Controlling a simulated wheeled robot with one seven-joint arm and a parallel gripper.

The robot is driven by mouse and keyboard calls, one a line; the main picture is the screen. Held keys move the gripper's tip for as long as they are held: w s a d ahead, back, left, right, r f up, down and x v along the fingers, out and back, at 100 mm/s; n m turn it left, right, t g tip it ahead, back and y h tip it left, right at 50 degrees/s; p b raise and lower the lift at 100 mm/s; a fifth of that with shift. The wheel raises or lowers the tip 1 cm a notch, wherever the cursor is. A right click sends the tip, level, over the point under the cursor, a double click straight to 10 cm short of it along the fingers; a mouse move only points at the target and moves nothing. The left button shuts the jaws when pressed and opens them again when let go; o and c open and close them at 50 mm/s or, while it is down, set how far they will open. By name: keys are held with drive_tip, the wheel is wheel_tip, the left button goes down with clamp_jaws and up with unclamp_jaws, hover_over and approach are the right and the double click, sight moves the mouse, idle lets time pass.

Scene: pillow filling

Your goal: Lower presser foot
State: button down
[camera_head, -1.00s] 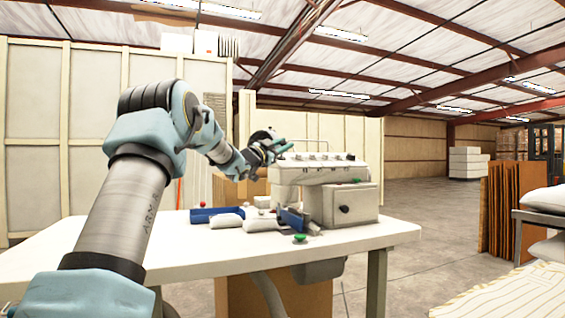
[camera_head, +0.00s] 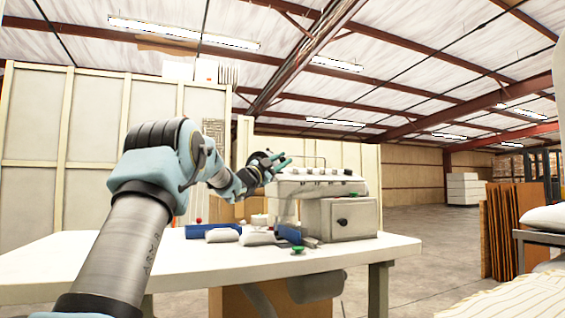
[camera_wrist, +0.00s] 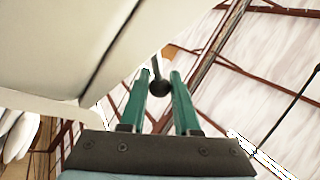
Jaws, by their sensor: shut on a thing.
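The white sewing machine (camera_head: 341,218) stands on the right part of the table, with a row of knobs along its top. My gripper (camera_head: 284,160) is at the upper left end of the machine head. In the wrist view, my gripper's green fingers (camera_wrist: 160,82) are a little apart, with a dark ball-ended lever (camera_wrist: 159,88) between them. They are shut on this lever, beside the machine's pale body (camera_wrist: 60,45). The presser foot itself is too small or hidden to make out.
The white table (camera_head: 110,258) holds a blue tray (camera_head: 200,230), white pillow-like bags (camera_head: 222,235) and a green button (camera_head: 298,250) in front of the machine. Brown panels (camera_head: 500,230) stand at the right. The table's left part is clear.

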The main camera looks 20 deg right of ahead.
drive_tip(key=c, duration=0.7)
unclamp_jaws()
drive_tip(key=shift+o, duration=0.2)
drive_tip(key=b+v, duration=0.2)
drive_tip(key=v, duration=0.9)
